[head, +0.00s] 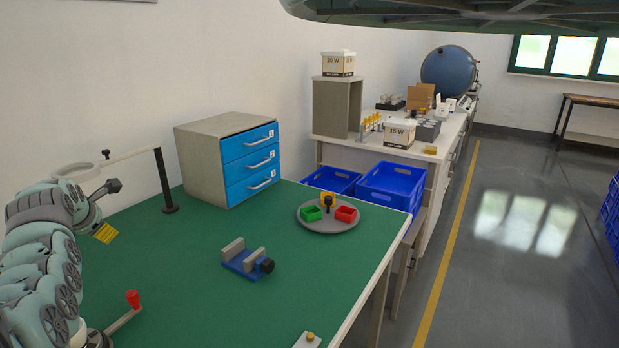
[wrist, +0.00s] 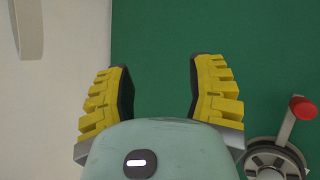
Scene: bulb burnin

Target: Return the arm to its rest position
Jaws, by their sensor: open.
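My gripper (head: 106,232) is at the left of the head view, raised over the left part of the green workbench (head: 210,305), with my arm folded along the left edge. In the wrist view my gripper (wrist: 160,90) shows its two yellow ridged fingers spread wide apart. Nothing is between them; green bench top and a strip of pale surface lie beyond.
A lever with a red knob (head: 133,299) stands close below my gripper. A magnifier stand (head: 168,185) rises behind it. A blue vise (head: 247,263), a drawer cabinet (head: 203,160) and a round tray (head: 327,229) with coloured bins stand on the bench.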

